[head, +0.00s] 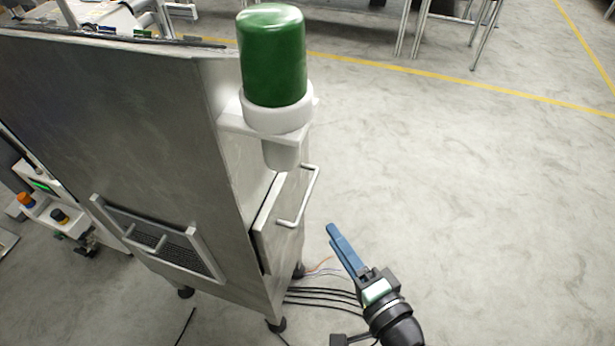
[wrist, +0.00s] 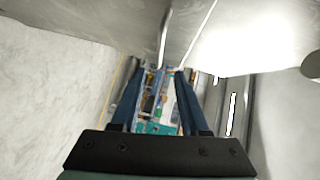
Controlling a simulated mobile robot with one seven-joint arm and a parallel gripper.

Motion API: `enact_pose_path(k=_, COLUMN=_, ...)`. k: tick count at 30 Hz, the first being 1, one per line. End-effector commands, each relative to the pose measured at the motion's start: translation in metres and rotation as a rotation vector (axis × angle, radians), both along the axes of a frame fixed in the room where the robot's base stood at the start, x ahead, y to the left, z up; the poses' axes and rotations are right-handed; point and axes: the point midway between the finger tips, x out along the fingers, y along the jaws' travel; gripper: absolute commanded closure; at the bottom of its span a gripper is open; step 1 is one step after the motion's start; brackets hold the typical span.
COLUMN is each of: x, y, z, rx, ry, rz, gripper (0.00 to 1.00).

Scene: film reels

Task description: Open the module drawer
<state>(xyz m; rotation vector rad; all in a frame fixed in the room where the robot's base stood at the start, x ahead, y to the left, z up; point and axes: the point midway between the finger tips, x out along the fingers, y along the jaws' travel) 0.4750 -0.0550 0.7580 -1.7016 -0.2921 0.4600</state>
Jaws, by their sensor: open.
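The module drawer (head: 270,232) is set in the narrow right side of a grey metal cabinet (head: 130,130), below a green-topped cylinder. A dark gap shows along its lower left edge; I cannot tell if it is slightly ajar. Its pale bar handle (head: 312,190) sticks out to the right. My gripper (head: 334,232), with blue fingers, is to the right of and a little below the handle, apart from it in the picture. In the wrist view my gripper (wrist: 160,76) has its fingers spread, with nothing clearly held between them. Small coloured objects show beyond them, too blurred to name.
The green cylinder (head: 272,58) sits in a white holder (head: 278,112) above the drawer. A slatted panel with a handle (head: 160,240) is on the cabinet's front. Black cables (head: 325,293) lie on the floor beneath. The floor (head: 460,180) to the right is clear.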

Motion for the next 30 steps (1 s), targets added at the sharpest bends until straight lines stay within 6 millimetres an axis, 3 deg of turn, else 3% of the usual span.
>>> enact_pose_path(k=18, x=0.098, y=0.049, z=-0.016, rx=-0.003, ry=-0.002, rz=0.003, gripper=0.55)
enact_pose_path(k=30, x=0.113, y=0.056, z=-0.018, rx=-0.004, ry=-0.002, rz=0.001, gripper=0.55)
